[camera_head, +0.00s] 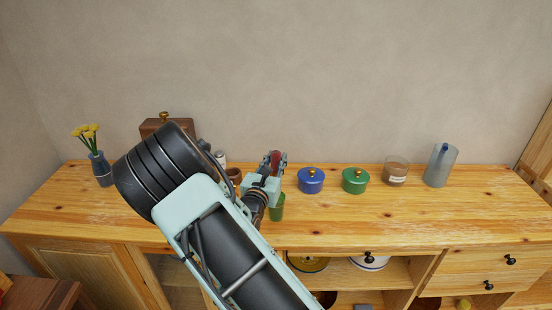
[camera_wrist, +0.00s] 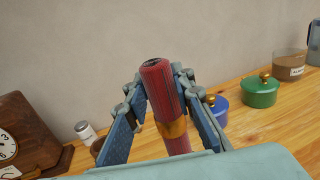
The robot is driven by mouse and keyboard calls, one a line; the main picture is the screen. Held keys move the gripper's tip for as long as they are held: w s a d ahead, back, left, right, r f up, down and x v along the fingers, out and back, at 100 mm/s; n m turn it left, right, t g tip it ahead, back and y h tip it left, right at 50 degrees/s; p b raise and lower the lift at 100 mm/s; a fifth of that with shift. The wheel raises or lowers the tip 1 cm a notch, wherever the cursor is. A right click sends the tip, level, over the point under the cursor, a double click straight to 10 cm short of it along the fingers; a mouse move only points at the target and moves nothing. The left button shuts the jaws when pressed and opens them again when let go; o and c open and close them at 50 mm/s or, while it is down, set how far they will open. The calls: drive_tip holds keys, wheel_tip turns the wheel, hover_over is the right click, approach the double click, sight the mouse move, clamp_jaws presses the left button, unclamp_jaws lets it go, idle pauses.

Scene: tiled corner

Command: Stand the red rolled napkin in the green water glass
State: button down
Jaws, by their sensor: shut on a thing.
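The red rolled napkin (camera_wrist: 155,80) has a gold band and stands nearly upright, leaning slightly, between the fingers of my gripper (camera_wrist: 162,92). The gripper is shut on it. In the head view the napkin (camera_head: 275,158) shows as a small red piece at my gripper (camera_head: 272,161). The green water glass (camera_head: 278,208) stands on the wooden sideboard, partly hidden behind my wrist; its rim is not clear. The glass does not show in the wrist view. The napkin's lower end is hidden in both views.
On the sideboard (camera_head: 400,215), a blue pot (camera_head: 311,181) and a green pot (camera_head: 355,181) stand right of my gripper. Further right are a brown-filled jar (camera_head: 396,172) and a tall grey vessel (camera_head: 440,166). Left are a shaker (camera_wrist: 84,132), a wooden clock (camera_wrist: 30,135) and a flower vase (camera_head: 102,170).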

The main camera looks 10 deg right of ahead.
drive_tip(key=shift+f+b, duration=2.75)
drive_tip(key=shift+f, duration=1.3)
drive_tip(key=c, duration=1.6)
unclamp_jaws()
drive_tip(key=v, duration=1.2)
